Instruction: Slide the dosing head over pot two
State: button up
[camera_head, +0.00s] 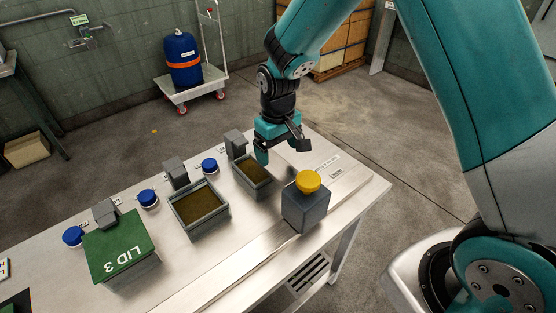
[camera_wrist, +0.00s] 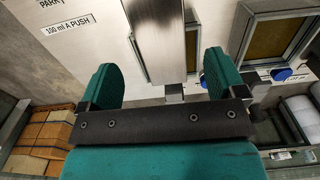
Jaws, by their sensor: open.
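The dosing head (camera_head: 306,208) is a dark grey box with a yellow knob (camera_head: 308,181), at the table's front right in the head view. It stands apart from the middle open pot (camera_head: 200,223) and in front of the right open pot (camera_head: 266,190). Both pots hold brown material. I cannot read which is pot two. My gripper (camera_head: 281,149) is open and empty above the table, behind the dosing head. In the wrist view my gripper's teal fingers (camera_wrist: 163,80) are spread. A grey metal piece between them hides part of a pot; I cannot tell what it is.
A pot under a green lid marked LID 3 (camera_head: 122,247) stands at left. A label reading 100 ml A PUSH (camera_wrist: 70,26) lies on the table. A blue drum (camera_head: 183,59) stands on a cart beyond.

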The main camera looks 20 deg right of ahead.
aim_at(278, 166)
jog(key=shift+f+p, duration=0.3)
jog(key=shift+f, duration=2.35)
